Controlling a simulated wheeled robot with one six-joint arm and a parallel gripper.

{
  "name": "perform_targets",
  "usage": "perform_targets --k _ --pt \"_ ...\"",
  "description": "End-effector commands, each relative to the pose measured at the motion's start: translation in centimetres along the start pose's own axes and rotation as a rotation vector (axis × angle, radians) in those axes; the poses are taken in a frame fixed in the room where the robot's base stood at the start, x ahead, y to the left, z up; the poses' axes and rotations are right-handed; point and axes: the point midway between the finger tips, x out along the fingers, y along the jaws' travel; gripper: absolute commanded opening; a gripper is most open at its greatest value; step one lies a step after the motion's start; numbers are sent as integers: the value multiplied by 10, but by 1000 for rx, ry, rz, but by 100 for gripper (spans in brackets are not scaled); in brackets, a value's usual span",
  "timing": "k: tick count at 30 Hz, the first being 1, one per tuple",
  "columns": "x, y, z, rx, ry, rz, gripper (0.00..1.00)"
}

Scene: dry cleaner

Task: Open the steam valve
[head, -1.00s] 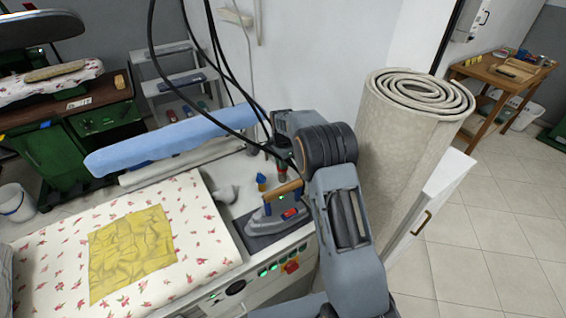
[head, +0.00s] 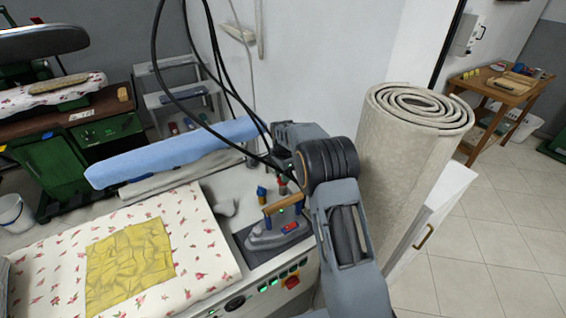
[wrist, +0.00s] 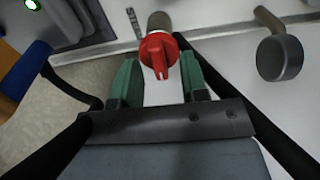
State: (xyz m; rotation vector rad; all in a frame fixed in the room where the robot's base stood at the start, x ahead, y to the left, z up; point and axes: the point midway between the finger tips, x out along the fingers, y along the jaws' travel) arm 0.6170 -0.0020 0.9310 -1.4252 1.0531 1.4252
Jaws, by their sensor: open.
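The steam valve has a red handle (wrist: 158,55) on a short metallic stem in the wrist view. My gripper (wrist: 160,60) is open, with its green fingers on the left and right of the red handle. A gap shows on each side, so the fingers do not appear to grip it. The handle points toward the palm. In the head view a small red part (head: 283,188) shows behind the iron, just below my wrist. My arm hides most of the gripper there.
An iron (head: 275,238) with a wooden handle stands close to the valve. Black cables hang near my wrist. A rolled carpet (head: 405,165) stands right of my arm. A grey round-ended fitting (wrist: 280,57) is right of the valve. A yellow cloth (head: 130,268) lies on the ironing board.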

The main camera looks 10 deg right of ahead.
Motion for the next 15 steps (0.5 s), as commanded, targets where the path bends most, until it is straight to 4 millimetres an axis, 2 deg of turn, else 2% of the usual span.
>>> perform_targets --k 15 --pt "-98 -1 0 0 1 -4 40"
